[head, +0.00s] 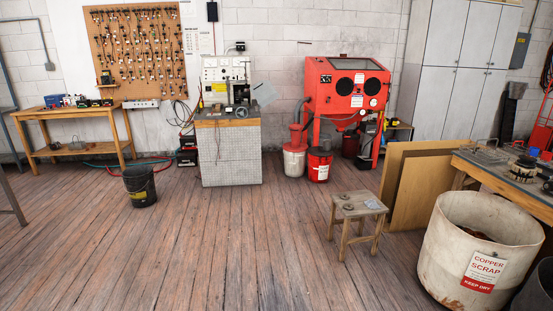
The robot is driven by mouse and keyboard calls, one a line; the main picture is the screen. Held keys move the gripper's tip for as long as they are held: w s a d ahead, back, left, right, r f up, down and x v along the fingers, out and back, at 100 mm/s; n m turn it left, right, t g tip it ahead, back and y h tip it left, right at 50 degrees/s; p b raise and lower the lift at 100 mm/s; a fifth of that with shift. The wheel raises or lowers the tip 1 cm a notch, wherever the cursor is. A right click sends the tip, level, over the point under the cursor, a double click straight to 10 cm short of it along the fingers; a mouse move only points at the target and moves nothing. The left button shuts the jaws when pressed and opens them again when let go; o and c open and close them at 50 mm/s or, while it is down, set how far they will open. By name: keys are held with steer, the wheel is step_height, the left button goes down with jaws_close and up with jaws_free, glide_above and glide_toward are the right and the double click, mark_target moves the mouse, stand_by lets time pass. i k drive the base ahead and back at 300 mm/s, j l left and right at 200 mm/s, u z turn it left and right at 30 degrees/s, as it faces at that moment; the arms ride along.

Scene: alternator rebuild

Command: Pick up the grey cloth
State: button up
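I cannot pick out a grey cloth with certainty. A small flat pale blue-grey patch (372,204) lies on the right side of the top of a low wooden stool (356,213); it is too small to tell whether it is cloth or paper. Small round dark items (348,207) lie on the stool's left side. My gripper is not in view.
A copper scrap bin (478,245) stands right of the stool, before a workbench (515,193). A black bucket (140,186) stands left. A test bench (229,150) and red blasting cabinet (345,90) line the back wall. The plank floor (230,240) in front is clear.

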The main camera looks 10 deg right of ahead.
mark_target(372, 204)
steer(key=i+z, duration=0.1)
steer(key=i, duration=0.8)
steer(key=i+j+z, duration=0.1)
steer(key=i, duration=0.8)
steer(key=i+j+z, duration=0.1)
steer(key=i+z, duration=0.35)
steer(key=i, duration=1.4)
steer(key=i+l+u, duration=0.25)
steer(key=i, duration=0.25)
steer(key=i+l+u, duration=0.25)
steer(key=i, duration=0.3)
steer(key=j, duration=0.1)
